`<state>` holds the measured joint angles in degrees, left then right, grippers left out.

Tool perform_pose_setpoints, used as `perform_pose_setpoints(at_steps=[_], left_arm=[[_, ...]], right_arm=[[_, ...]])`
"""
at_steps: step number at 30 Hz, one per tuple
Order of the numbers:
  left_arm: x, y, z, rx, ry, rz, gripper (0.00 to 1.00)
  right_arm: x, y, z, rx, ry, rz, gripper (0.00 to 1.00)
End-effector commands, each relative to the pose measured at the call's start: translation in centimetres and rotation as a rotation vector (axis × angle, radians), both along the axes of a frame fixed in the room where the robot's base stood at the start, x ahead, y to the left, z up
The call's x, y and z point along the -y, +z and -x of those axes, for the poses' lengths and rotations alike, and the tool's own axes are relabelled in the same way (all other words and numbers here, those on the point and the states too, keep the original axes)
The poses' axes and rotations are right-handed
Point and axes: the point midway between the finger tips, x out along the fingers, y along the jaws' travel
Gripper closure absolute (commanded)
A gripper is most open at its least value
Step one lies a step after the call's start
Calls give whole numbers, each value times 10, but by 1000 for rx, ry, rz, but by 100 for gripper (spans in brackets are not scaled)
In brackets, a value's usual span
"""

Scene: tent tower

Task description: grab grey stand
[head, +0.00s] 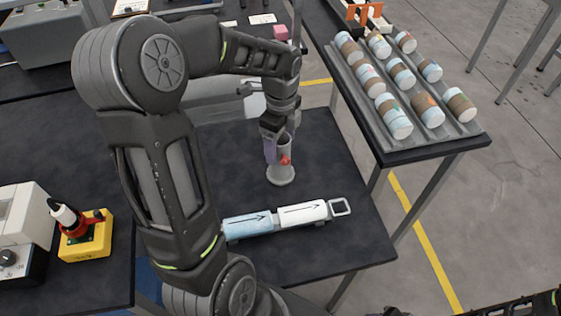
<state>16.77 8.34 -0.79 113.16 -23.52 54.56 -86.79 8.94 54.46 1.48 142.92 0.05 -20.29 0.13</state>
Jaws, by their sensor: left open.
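The grey stand (281,176) is upright on the dark table, with a round base and a narrower upper part. A small red patch (285,160) shows on its upper part. My left gripper (278,150) points down from above and is open, with its fingers at the stand's upper part. The fingers hide part of the stand, and I cannot tell whether they touch it.
A blue and white cylinder assembly (302,213) lies in front of the stand. A grey rack (362,115) of several banded cylinders is on the right table. A yellow emergency-stop box (88,243) is at left. Dark table surface (340,165) is clear right of the stand.

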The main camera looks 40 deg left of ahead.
Motion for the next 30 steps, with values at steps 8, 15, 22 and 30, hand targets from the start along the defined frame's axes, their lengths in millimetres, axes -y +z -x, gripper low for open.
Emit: perform_pose_setpoints(at_steps=[8, 15, 22, 30], left_arm=[[1, -37, 2, -5, 0, 2, 26], [1, -49, 1, -1, 0, 1, 26], [1, -49, 1, -1, 0, 0, 26], [1, -49, 1, -1, 0, 0, 27]], right_arm=[[1, 9, 1, -3, -1, 3, 64], [1, 9, 1, -4, -1, 2, 64], [1, 9, 1, -4, -1, 2, 64], [0, 9, 1, -4, -1, 2, 64]])
